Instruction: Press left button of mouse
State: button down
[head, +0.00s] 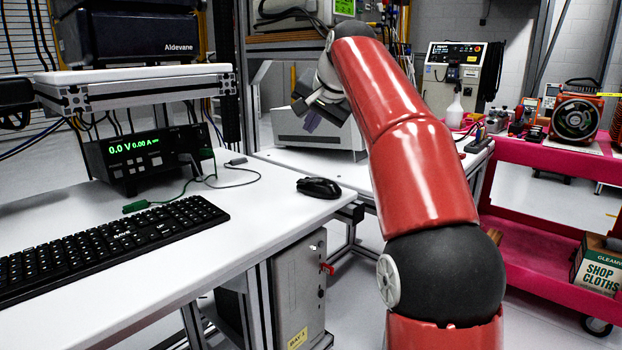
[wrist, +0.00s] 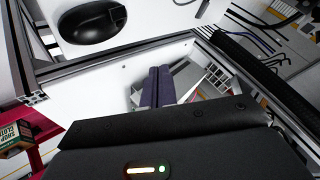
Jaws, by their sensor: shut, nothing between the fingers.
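The black mouse (head: 319,187) lies on the white bench near its right edge, to the right of the keyboard, in the head view. It also shows at the top left of the wrist view (wrist: 93,21). My gripper (head: 312,121) is in the air above and behind the mouse, apart from it. Its fingers also show in the wrist view (wrist: 157,85), side by side, shut and empty. The mouse's left button is too small to make out clearly.
A black keyboard (head: 110,240) lies at the left on the white bench (head: 245,215). A power supply (head: 150,158) with green digits and a green lead stands behind it. A pink cart (head: 540,155) is at the right. The bench around the mouse is clear.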

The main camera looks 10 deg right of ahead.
aim_at(303, 181)
jog(key=shift+f+b, duration=2.35)
jog(key=shift+f, duration=2.05)
jog(key=shift+f, duration=0.15)
jog(key=shift+f, duration=0.25)
jog(key=shift+f+b, duration=0.35)
jog(key=shift+r, duration=0.15)
jog(key=shift+r+p, duration=0.6)
jog(key=shift+p, duration=0.25)
jog(key=shift+r, duration=0.1)
